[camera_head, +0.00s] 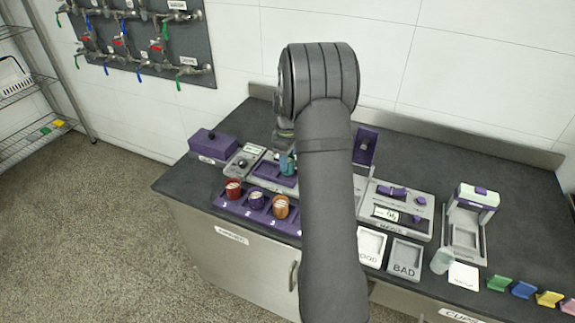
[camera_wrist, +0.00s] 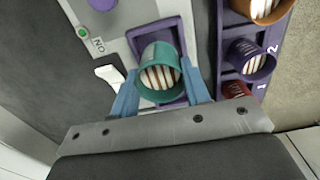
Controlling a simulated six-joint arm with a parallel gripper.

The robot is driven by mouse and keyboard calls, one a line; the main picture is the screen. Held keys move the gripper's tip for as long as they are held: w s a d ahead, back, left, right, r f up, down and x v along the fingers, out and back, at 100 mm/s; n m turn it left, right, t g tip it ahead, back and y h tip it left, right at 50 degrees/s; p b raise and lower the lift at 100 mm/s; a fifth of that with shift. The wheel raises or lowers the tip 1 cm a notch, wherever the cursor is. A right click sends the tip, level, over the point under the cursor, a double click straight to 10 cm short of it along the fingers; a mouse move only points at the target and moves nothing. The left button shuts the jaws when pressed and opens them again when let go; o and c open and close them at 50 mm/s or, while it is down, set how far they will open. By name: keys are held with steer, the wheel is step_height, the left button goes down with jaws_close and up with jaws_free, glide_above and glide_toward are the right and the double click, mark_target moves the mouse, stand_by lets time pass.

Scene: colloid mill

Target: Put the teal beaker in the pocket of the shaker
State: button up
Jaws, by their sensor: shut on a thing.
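The teal beaker (camera_wrist: 158,72) is between the two blue fingers of my gripper (camera_wrist: 162,90) in the wrist view. It holds several pale rods or strips. My gripper is shut on it. The grey shaker (camera_wrist: 122,42) has a purple pocket (camera_wrist: 184,36), which lies under and around the beaker in that view. I cannot tell whether the beaker touches the pocket floor. In the head view the teal beaker (camera_head: 287,165) shows at the right end of the purple pocket (camera_head: 268,174), partly hidden by my arm.
A purple rack (camera_head: 225,203) holds red, purple and orange beakers in front of the shaker. A purple box (camera_head: 213,145) stands to the left.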

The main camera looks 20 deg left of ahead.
steer(key=shift+f, duration=1.3)
steer(key=shift+f, duration=0.1)
steer(key=o, duration=1)
steer(key=shift+c, duration=0.2)
step_height(320, 180, up, 12)
step_height(320, 180, down, 12)
steer(key=shift+r, duration=2)
